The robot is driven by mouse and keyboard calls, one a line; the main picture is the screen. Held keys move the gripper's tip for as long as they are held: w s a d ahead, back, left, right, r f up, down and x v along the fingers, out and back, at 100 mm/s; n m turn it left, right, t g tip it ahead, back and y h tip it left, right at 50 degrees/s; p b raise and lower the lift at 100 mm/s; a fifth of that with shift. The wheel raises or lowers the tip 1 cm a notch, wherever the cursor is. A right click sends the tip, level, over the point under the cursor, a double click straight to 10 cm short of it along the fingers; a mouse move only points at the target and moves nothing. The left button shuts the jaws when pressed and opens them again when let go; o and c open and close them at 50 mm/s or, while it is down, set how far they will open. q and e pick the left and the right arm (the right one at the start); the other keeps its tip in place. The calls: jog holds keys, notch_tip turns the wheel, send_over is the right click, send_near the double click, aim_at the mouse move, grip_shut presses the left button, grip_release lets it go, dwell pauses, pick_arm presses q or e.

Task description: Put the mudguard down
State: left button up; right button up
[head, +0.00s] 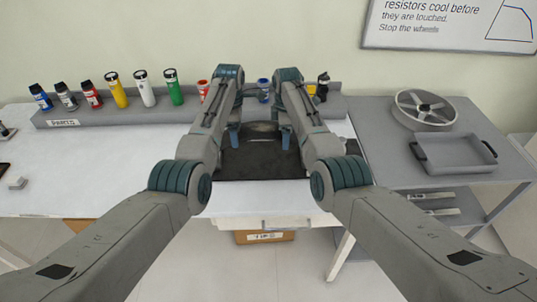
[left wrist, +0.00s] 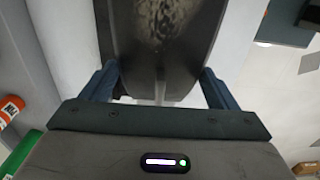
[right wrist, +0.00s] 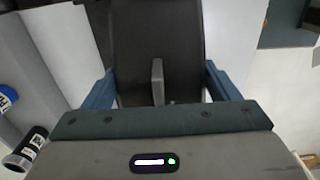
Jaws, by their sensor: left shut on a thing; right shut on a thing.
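The mudguard (head: 260,160) is a dark, curved panel at the middle of the white table's front edge. My left gripper (head: 236,134) is shut on its left side and my right gripper (head: 284,138) on its right side. In the left wrist view the mudguard (left wrist: 160,45) fills the space between the fingers, with a mottled shine on its surface. In the right wrist view it (right wrist: 155,40) lies between the fingers, with a grey tab below its middle. Whether its underside touches the table cannot be told.
A grey parts rack (head: 130,117) with several coloured bottles runs along the back of the white table (head: 110,175). On the grey side table at right are a spoked wheel (head: 425,108) and a grey tray (head: 455,153). The table's left part is mostly clear.

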pick_arm(q)
jog(key=shift+w+f, duration=0.1)
jog(key=shift+f, duration=0.5)
pick_arm(e)
jog(key=shift+w+f, duration=0.15)
jog(key=shift+f, duration=0.45)
pick_arm(q)
jog(key=shift+f, duration=1.4)
pick_arm(e)
notch_tip(320, 180, down, 3)
jog(key=shift+r, duration=0.15)
pick_arm(q)
jog(key=o, duration=1.2)
pick_arm(e)
jog(key=o, duration=1.2)
jog(key=shift+s, duration=0.2)
pick_arm(q)
jog(key=shift+r, duration=0.15)
notch_tip(320, 180, up, 12)
jog(key=shift+f, duration=0.2)
jog(key=shift+r, duration=0.1)
pick_arm(e)
notch_tip(320, 180, up, 12)
